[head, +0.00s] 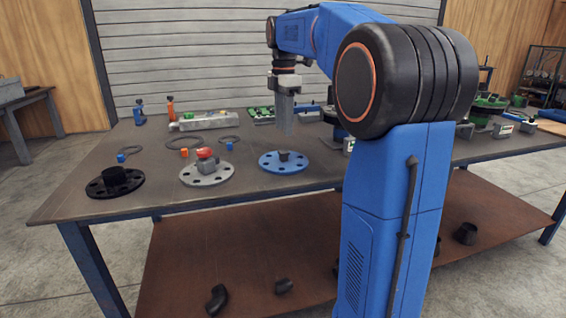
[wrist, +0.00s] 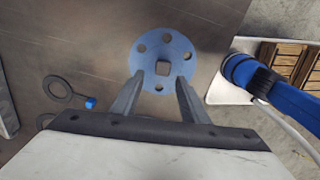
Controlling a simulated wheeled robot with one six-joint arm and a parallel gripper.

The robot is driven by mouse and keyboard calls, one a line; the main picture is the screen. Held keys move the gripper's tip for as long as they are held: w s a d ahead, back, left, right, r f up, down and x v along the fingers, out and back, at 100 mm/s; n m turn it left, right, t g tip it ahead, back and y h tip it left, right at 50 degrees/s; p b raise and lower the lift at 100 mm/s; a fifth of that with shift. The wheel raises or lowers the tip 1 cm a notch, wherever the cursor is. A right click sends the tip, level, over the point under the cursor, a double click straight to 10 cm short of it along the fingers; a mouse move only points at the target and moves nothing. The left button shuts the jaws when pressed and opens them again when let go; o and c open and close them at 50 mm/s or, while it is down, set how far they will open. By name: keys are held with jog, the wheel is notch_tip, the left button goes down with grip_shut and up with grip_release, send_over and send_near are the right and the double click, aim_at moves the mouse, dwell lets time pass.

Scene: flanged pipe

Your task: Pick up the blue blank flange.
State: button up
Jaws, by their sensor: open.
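The blue blank flange (head: 283,167) lies flat on the dark table near its front edge, with a small dark block standing up at its centre. In the wrist view the blue blank flange (wrist: 163,48) shows as a disc with several bolt holes and a square block in the middle. My gripper (head: 285,132) hangs above the table, pointing down, over the flange's far side. In the wrist view my gripper (wrist: 157,84) is open and empty, with its two fingertips apart over the flange's near part and the square block just beyond them. A gap remains between fingers and flange.
A grey flange (head: 207,176) with a red-topped part and a black flange (head: 115,184) lie to the left. Ring gaskets (head: 184,142) and small coloured pieces lie behind them. Tools and a grey box (head: 205,121) stand farther back. The table's front edge is close to the blue flange.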

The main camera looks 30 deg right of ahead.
aim_at(284, 151)
notch_tip(284, 151, down, 3)
jog(key=shift+f, duration=0.1)
jog(key=shift+s+a+f, duration=0.1)
jog(key=shift+s+f, duration=0.1)
jog(key=shift+f, duration=1.15)
jog(key=shift+s+a+f, duration=0.1)
jog(key=shift+s+f, duration=0.05)
jog(key=shift+f, duration=1.15)
grip_shut()
